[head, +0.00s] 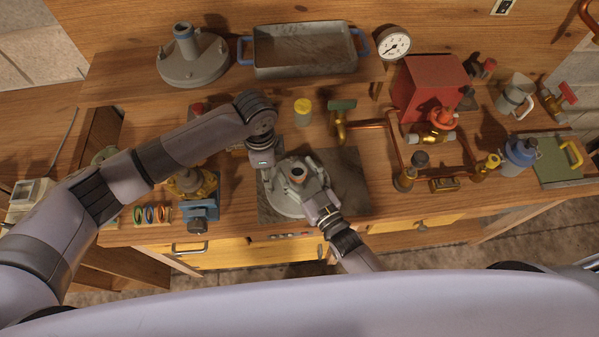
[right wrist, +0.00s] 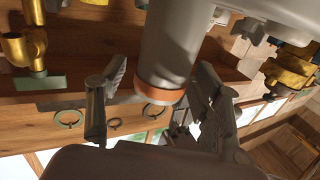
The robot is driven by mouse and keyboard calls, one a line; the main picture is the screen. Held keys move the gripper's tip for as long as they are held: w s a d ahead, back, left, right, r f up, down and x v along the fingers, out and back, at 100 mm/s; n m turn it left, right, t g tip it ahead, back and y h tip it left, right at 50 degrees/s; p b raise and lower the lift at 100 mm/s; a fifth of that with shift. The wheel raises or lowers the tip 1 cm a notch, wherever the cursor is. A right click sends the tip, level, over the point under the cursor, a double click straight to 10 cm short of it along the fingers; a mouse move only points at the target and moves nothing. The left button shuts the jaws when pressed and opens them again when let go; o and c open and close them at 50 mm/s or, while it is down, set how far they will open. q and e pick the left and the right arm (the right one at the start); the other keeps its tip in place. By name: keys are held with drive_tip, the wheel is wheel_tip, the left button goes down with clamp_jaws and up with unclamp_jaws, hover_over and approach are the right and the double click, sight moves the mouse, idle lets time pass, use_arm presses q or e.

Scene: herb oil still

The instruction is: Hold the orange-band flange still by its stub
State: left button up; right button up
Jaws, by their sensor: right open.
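The grey orange-band flange (head: 284,203) lies on a dark mat (head: 348,180) at the front middle of the bench, its short stub (head: 298,173) pointing up. In the right wrist view the grey stub (right wrist: 168,55) ends in an orange band (right wrist: 161,95). My right gripper (head: 313,188) reaches over the flange from the front; its open fingers (right wrist: 160,78) stand on either side of the stub, with gaps visible. My left gripper (head: 272,172) points down at the flange's left rim. Its fingertips are too small and hidden to tell whether they are open or touching.
Another grey flange (head: 193,62) and a grey tray (head: 305,72) stand at the back. A yellow-lidded jar (head: 302,110), a green-handled valve (head: 341,116) and copper pipework lie behind and right. A brass piece (head: 190,182) and blue vise (head: 200,211) stand left.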

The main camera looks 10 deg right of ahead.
clamp_jaws()
idle(0.6)
